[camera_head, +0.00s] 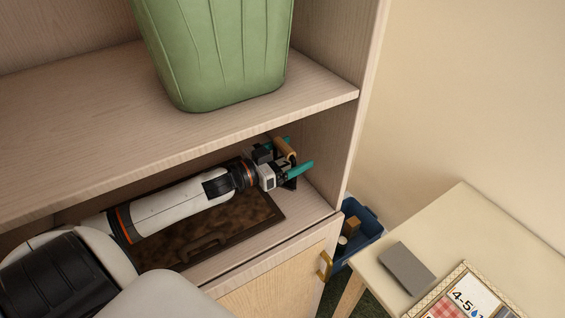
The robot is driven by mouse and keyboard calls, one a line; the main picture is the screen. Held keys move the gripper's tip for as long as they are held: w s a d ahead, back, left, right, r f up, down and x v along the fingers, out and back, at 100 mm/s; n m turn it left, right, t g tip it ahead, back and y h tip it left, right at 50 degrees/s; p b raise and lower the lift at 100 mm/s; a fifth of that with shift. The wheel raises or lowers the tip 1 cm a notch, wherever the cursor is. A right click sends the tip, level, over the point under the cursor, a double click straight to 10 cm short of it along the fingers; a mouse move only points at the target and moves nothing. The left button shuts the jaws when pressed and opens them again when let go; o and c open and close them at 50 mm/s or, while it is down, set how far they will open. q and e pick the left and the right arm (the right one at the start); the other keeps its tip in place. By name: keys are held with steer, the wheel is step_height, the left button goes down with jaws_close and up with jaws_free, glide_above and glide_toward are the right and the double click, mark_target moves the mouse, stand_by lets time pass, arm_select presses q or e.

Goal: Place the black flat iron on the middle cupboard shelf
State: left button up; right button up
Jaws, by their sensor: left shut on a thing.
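My left arm reaches into the lower visible compartment of the cupboard, over the shelf (318,207). My left gripper (291,156) has teal fingers and is shut on the black flat iron (290,184), around its tan wooden handle. The iron is at the right end of this compartment, close to the side wall. Only the handle and a little of the black body show; the gripper hides the rest. I cannot tell whether its base touches the shelf. My right gripper is not in view.
A dark brown tray (262,212) lies on the same shelf, partly under my arm. A green bin (215,50) stands on the shelf above. Right of the cupboard are a blue crate (370,222) with items and a table (460,215) with a grey book (407,264).

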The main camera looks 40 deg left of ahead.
arm_select(q)
steer(key=shift+d+f, duration=0.2)
steer(key=shift+f, duration=0.55)
steer(key=f, duration=0.3)
steer(key=shift+a+f, duration=0.2)
steer(key=shift+f, duration=0.2)
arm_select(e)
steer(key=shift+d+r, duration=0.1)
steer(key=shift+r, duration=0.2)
arm_select(q)
steer(key=shift+f, duration=0.15)
steer(key=o, duration=1)
steer(key=shift+f, duration=0.2)
steer(key=shift+o, duration=1.4)
steer(key=shift+d+r, duration=0.1)
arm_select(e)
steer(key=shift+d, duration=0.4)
arm_select(q)
steer(key=shift+r, duration=0.1)
